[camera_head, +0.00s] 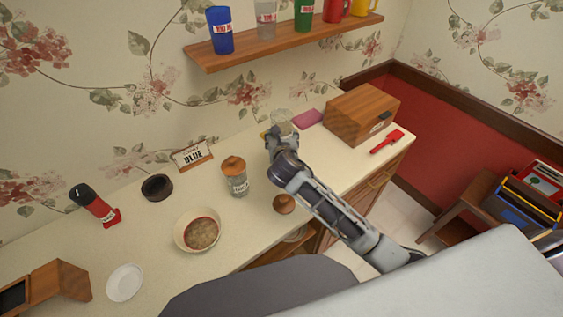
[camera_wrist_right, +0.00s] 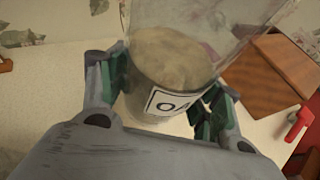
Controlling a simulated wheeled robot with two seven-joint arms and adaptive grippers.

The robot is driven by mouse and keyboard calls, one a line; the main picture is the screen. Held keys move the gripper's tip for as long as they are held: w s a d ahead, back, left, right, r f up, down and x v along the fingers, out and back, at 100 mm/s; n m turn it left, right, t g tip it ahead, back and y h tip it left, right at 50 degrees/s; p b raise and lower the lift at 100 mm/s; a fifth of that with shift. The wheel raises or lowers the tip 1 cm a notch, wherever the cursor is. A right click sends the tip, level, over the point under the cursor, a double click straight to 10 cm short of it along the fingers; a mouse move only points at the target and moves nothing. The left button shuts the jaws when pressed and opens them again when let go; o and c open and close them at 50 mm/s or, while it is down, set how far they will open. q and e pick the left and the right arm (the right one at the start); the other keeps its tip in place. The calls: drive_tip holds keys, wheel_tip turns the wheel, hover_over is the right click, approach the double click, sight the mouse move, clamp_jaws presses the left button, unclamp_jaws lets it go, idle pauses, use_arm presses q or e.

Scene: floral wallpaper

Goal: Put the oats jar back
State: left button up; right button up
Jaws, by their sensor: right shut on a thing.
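The oats jar (camera_wrist_right: 172,62) is clear, with a pale filling and a white label on which "OA" can be read in the right wrist view. Its top has no lid on it. My right gripper (camera_wrist_right: 158,98) is shut on the jar, one finger on each side. In the head view the jar (camera_head: 281,117) shows only partly behind my right gripper (camera_head: 280,134), over the back of the counter. Whether its base touches the counter is hidden. My left gripper is not in view. A round brown wooden piece (camera_head: 284,204) lies near the counter's front edge.
A jar with an orange-brown lid (camera_head: 236,180), a bowl (camera_head: 183,236) with brown contents and a sign (camera_head: 192,155) stand left on the counter. A wooden box (camera_head: 362,112), pink sponge (camera_head: 307,118) and red tool (camera_head: 387,141) are right. A shelf (camera_head: 285,42) with cups hangs above.

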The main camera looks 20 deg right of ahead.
drive_tip(key=shift+f, duration=2.95)
drive_tip(key=shift+f, duration=1.85)
drive_tip(key=shift+f, duration=0.1)
drive_tip(key=o, duration=1.4)
drive_tip(key=shift+c, duration=0.2)
drive_tip(key=shift+f, duration=0.1)
drive_tip(key=shift+b+v, duration=0.3)
drive_tip(key=shift+v, duration=5.8)
